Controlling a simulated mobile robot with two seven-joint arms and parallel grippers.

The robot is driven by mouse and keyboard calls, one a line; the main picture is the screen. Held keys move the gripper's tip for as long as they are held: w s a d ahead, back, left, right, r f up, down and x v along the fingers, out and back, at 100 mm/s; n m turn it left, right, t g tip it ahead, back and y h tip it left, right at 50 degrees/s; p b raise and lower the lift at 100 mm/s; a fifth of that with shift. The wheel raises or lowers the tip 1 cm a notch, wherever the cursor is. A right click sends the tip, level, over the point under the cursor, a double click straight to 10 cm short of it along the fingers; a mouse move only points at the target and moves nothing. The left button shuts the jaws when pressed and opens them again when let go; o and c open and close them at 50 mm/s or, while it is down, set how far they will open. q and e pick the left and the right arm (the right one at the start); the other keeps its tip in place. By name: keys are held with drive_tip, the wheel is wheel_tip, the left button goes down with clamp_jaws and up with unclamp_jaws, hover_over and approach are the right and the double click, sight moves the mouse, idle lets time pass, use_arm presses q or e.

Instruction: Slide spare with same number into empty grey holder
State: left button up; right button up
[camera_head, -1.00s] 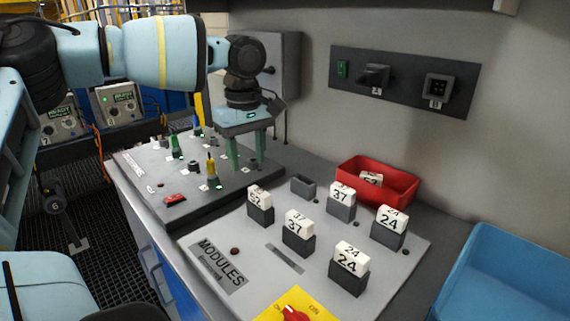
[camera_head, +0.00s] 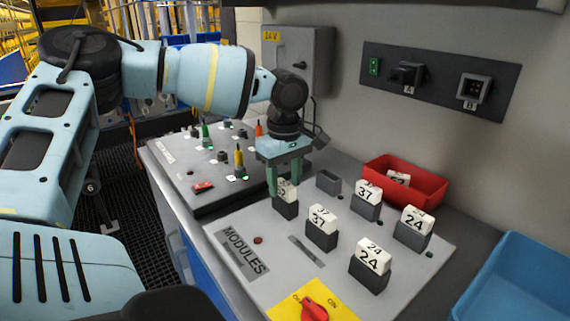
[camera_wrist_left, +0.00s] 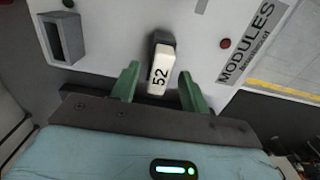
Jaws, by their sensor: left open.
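My left gripper (camera_head: 285,181) is open above the white module marked 52 (camera_wrist_left: 162,62), which stands in a grey holder (camera_head: 286,210) on the modules panel. In the left wrist view the green fingertips (camera_wrist_left: 158,86) are on either side of its near end, with gaps. The empty grey holder (camera_head: 328,182) is just right of the gripper, and also shows in the left wrist view (camera_wrist_left: 64,40). A white spare (camera_head: 399,178) lies in the red bin (camera_head: 432,189); its number is only partly legible. My right gripper is out of view.
Two modules marked 37 (camera_head: 368,191) (camera_head: 322,218) and two marked 24 (camera_head: 417,220) (camera_head: 373,257) stand in grey holders. A red knob on a yellow plate (camera_head: 340,304) is at the front. A blue bin (camera_head: 515,275) is at right; a dark panel with coloured plugs (camera_head: 205,172) is at left.

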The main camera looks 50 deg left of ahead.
sight(285, 183)
use_arm(q)
drive_tip(key=shift+f, duration=0.75)
drive_tip(key=shift+c, duration=0.3)
clamp_jaws()
